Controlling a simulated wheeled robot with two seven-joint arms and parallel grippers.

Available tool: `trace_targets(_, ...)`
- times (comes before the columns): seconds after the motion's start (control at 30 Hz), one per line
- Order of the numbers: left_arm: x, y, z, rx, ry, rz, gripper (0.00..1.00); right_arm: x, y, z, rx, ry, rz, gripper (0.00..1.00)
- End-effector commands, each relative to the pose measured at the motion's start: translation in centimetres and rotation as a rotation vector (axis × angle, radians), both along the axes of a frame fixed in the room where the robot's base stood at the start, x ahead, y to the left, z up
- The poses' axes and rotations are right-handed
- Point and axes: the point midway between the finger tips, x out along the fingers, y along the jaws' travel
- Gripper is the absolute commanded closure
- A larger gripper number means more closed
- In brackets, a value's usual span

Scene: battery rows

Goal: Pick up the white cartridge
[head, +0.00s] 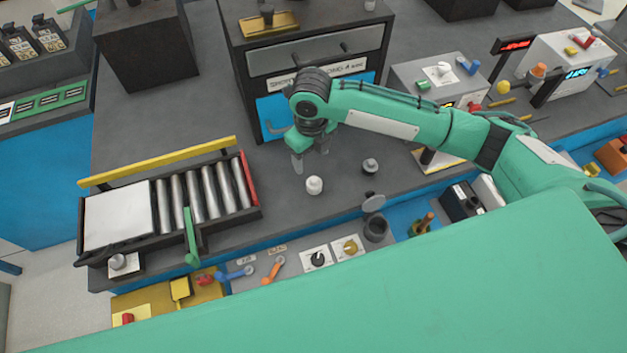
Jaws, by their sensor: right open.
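A small white cartridge (314,186) stands upright on the dark grey worktop, just right of the roller rack. My right gripper (311,157) points down just behind the cartridge in the head view. Its fingers are apart with nothing visible between them, and the cartridge stands clear of them in the picture. The exact height of the fingertips above the worktop is hard to tell. My left gripper is not in view.
A grey knobbed piece (370,167) stands right of the cartridge. A roller rack (253,215) with a white plate (118,215) lies left. A dark drawer cabinet (300,25) stands behind my gripper. A dark cup (376,229) and a front control strip (285,262) lie nearer.

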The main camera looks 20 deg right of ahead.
Motion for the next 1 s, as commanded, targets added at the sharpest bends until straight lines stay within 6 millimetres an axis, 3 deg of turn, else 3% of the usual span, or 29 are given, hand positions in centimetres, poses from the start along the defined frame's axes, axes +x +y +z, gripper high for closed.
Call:
trace_targets(0.23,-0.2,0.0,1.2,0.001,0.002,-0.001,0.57,-0.1,0.0,-4.3,0.001,0.002,-0.001,0.37)
trace_targets(0.47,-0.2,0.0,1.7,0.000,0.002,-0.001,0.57,-0.2,-0.1,-5.8,0.001,0.000,-0.003,0.37)
trace_targets(0.8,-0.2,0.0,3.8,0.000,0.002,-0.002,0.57,-0.6,-0.4,-10.1,0.001,0.000,-0.003,0.37)
trace_targets(1.0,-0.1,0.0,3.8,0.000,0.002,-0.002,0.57,-0.6,-0.5,-10.7,0.001,-0.003,-0.002,0.37)
